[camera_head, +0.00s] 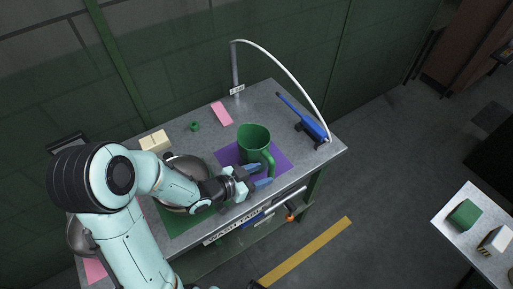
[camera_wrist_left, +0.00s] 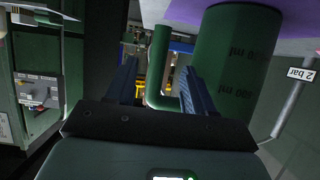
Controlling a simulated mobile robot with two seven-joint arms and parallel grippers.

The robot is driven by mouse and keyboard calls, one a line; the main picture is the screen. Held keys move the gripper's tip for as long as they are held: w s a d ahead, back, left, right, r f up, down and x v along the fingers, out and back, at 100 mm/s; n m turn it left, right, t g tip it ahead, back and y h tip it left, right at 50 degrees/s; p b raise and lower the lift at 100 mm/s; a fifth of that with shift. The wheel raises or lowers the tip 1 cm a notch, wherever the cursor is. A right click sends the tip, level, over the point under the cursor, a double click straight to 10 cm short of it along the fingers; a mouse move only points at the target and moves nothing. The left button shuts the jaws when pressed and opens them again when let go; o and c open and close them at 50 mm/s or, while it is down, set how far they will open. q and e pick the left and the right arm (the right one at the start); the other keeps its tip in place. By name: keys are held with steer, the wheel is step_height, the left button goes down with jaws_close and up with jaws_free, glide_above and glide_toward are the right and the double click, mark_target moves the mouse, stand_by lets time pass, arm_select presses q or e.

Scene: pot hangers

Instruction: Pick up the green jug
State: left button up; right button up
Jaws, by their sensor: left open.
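The green jug (camera_head: 254,142) stands upright on a purple mat (camera_head: 283,157) on the metal table, its handle (camera_head: 268,160) facing right and toward the front edge. My left gripper (camera_head: 258,178) is open, its blue fingers just in front of the jug at the handle. In the left wrist view the picture is inverted: the jug's body (camera_wrist_left: 238,60) is right of the fingers, and its handle (camera_wrist_left: 158,62) shows between the two open fingers (camera_wrist_left: 158,88). I cannot tell whether a finger touches it. My right gripper is not in view.
A metal pot (camera_head: 187,168) sits beside my left wrist on a green mat (camera_head: 173,223). A blue tool (camera_head: 305,118) lies at the right, near a white curved hose (camera_head: 292,72). A cream block (camera_head: 155,141), a small green ring (camera_head: 195,126) and a pink sheet (camera_head: 222,113) lie behind.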

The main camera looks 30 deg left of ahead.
mark_target(275, 170)
arm_select(q)
steer(key=shift+p+x, duration=0.4)
steer(key=shift+x, duration=0.4)
steer(key=x, duration=0.5)
steer(key=shift+d, duration=0.2)
jaws_close()
